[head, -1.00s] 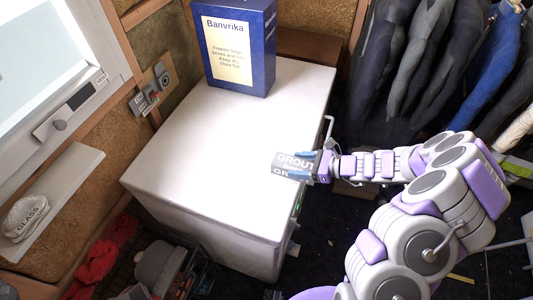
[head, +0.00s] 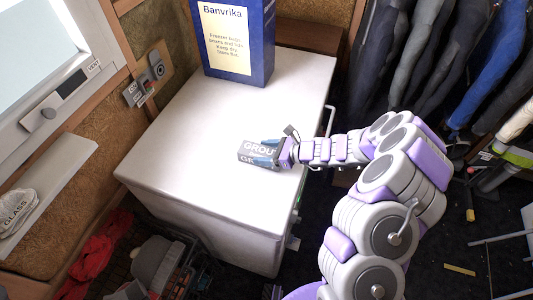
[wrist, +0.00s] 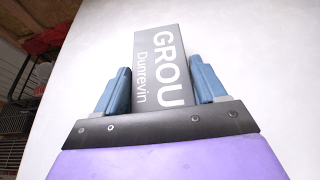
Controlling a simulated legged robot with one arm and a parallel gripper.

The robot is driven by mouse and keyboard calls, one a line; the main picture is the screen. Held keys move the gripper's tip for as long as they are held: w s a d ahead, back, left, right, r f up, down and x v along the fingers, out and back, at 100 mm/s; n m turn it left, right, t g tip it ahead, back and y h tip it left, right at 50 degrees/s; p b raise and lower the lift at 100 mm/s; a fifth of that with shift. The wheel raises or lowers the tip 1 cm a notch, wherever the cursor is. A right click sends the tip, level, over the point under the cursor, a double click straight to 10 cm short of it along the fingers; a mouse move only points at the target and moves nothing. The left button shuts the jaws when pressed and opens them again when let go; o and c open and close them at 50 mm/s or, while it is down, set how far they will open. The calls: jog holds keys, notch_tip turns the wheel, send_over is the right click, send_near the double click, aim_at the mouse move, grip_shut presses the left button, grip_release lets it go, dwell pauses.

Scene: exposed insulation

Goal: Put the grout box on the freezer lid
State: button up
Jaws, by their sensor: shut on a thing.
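The grout box (head: 258,149) is a small grey box with white lettering. My gripper (head: 270,152) is shut on it, with blue fingers on its two sides. In the wrist view the grout box (wrist: 160,70) stands out between the fingers (wrist: 160,88). The white freezer lid (head: 190,130) lies under the box, and it fills the background of the wrist view (wrist: 250,50). The box is over the right half of the lid. I cannot tell whether it touches the lid or hangs just above it.
A tall blue Banvrika box (head: 240,45) stands at the back of the lid. The lid's left and front parts are clear. A handle (head: 328,120) sticks out at the freezer's right side. Dark wetsuits (head: 400,60) hang at the back right.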

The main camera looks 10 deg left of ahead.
jog(key=shift+s+a, duration=0.1)
jog(key=shift+a, duration=0.45)
jog(key=o, duration=1.4)
jog(key=shift+d+r, duration=0.15)
jog(key=shift+d, duration=0.8)
jog(key=shift+a, duration=0.15)
jog(key=shift+d+r+p, duration=0.35)
jog(key=shift+d+p, duration=0.05)
jog(key=p+v, duration=0.2)
jog(key=v, duration=0.8)
jog(key=shift+d+f, duration=0.1)
jog(key=shift+d, duration=0.2)
jog(key=shift+s+a, duration=0.1)
jog(key=shift+a, duration=0.1)
